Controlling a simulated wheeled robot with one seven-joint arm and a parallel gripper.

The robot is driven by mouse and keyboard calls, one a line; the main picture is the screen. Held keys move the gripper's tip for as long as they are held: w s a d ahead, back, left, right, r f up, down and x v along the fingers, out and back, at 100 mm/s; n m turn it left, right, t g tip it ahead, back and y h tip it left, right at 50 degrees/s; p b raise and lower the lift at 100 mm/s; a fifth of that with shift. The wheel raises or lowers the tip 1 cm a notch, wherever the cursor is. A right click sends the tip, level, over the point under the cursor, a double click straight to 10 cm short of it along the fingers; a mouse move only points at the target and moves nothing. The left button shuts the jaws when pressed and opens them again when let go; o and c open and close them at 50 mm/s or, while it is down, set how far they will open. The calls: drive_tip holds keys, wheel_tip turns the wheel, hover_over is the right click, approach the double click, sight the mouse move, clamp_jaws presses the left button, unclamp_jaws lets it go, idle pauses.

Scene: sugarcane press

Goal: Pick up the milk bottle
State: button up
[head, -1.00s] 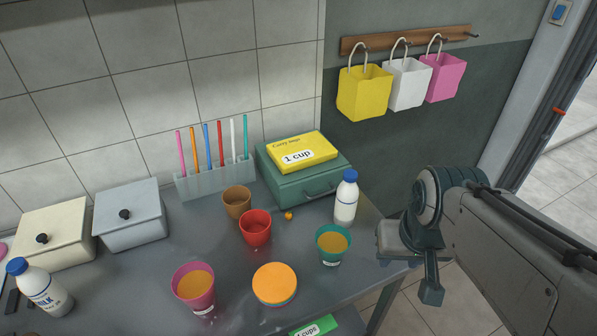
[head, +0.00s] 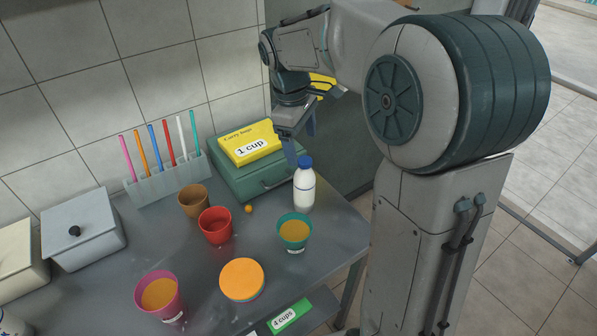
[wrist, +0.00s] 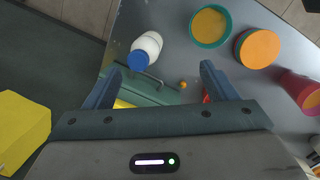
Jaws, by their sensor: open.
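A white milk bottle (head: 304,190) with a blue cap stands upright on the metal table beside the green box. In the wrist view the bottle (wrist: 150,45) shows cap toward the camera, nearer the left finger. My gripper (head: 301,148) is open and empty, above and just behind the bottle's cap, over the box's right end. In the wrist view its two fingers (wrist: 160,67) are spread apart, with the bottle not between them in depth as far as I can tell.
The green box (head: 265,180) carries a yellow box (head: 250,143). A teal cup (head: 295,232) stands just in front of the bottle; a red cup (head: 215,226), brown cup (head: 193,200) and small orange ball (head: 248,209) are to its left. Yellow bag (wrist: 22,130) hangs nearby.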

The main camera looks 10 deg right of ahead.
sight(306, 170)
drive_tip(key=w+f+n, duration=0.1)
drive_tip(key=w+n, duration=0.2)
drive_tip(key=w, duration=0.3)
drive_tip(key=shift+g, duration=0.4)
drive_tip(key=f, duration=0.5)
drive_tip(key=d+f, duration=0.1)
drive_tip(key=f, duration=0.2)
drive_tip(key=shift+s, duration=0.35)
drive_tip(key=f, duration=0.2)
drive_tip(key=d+f+p, duration=0.1)
drive_tip(key=f, duration=0.2)
drive_tip(key=shift+s+d+f, duration=0.15)
drive_tip(key=shift+s+f, duration=0.1)
drive_tip(key=shift+f, duration=0.05)
drive_tip(key=c, duration=1.5)
clamp_jaws()
drive_tip(key=shift+r, duration=0.15)
